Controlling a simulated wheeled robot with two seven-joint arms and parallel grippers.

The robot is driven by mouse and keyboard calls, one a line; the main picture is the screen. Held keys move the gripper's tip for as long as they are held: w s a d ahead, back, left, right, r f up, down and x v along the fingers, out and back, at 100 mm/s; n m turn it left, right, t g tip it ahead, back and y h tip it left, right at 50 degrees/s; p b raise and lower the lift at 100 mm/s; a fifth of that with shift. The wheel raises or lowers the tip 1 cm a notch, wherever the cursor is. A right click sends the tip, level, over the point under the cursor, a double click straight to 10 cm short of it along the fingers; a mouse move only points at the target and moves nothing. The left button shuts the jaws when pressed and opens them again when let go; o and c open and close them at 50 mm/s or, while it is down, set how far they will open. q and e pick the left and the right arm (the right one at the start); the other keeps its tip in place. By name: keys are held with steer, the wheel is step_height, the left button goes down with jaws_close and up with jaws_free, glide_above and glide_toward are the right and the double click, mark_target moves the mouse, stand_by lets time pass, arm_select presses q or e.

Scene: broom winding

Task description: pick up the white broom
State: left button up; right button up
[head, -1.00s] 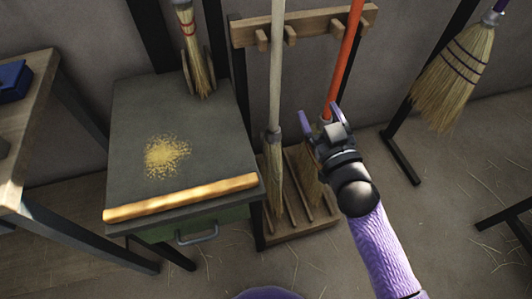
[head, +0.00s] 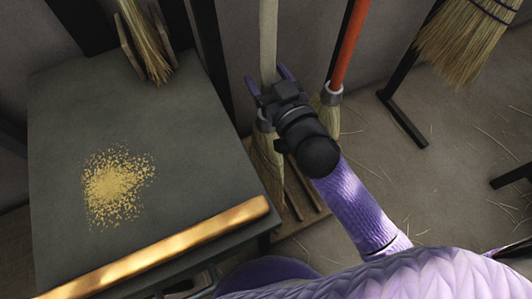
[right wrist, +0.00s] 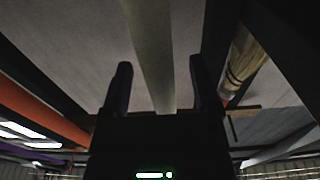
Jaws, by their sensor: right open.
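The white broom stands upright in the rack, with its pale handle (head: 268,42) and straw head (head: 266,165) in the head view. My right gripper (head: 269,82) is at the lower part of this handle, above the straw head. Its fingers are open, one on each side of the handle. In the right wrist view the handle (right wrist: 150,45) runs between the two spread fingers (right wrist: 160,68); I cannot tell whether either touches it. The gripper hides part of the handle's lower end. My left gripper is not in view.
A red-handled broom (head: 350,40) stands just right of my gripper. A dark table (head: 60,120) with a yellow pile of bits (head: 115,185) is at the left. Another straw broom (head: 465,40) hangs at the upper right.

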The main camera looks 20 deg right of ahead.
steer(key=shift+w+a+f, duration=0.15)
steer(key=shift+w+f, duration=0.15)
steer(key=shift+w, duration=0.5)
steer(key=shift+w+r, duration=0.2)
steer(key=shift+w, duration=0.05)
jaws_close()
stand_by(0.5)
